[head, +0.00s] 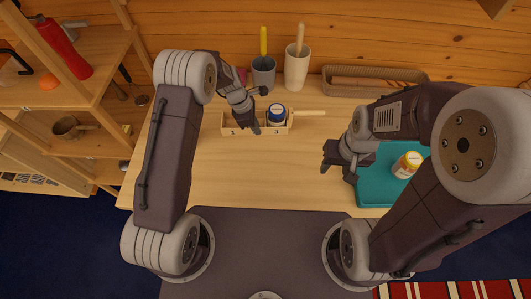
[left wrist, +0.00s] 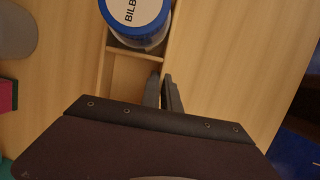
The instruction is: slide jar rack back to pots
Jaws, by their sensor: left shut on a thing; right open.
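The jar rack (head: 231,128) is a low light-wood tray with a handle to the right, lying on the table in front of two pots. A jar with a blue-rimmed white lid (head: 277,113) stands in its right part; in the left wrist view the jar (left wrist: 137,18) fills the top. The grey pot (head: 263,76) and cream pot (head: 297,70) stand behind the rack with a gap between. My left gripper (head: 255,127) is shut on the rack's near wall, seen between the fingers (left wrist: 163,92). My right gripper (head: 336,158) is open and empty.
A wicker basket (head: 375,76) stands along the back wall. A pink and green block (left wrist: 8,95) is near the grey pot. The table's front middle is clear.

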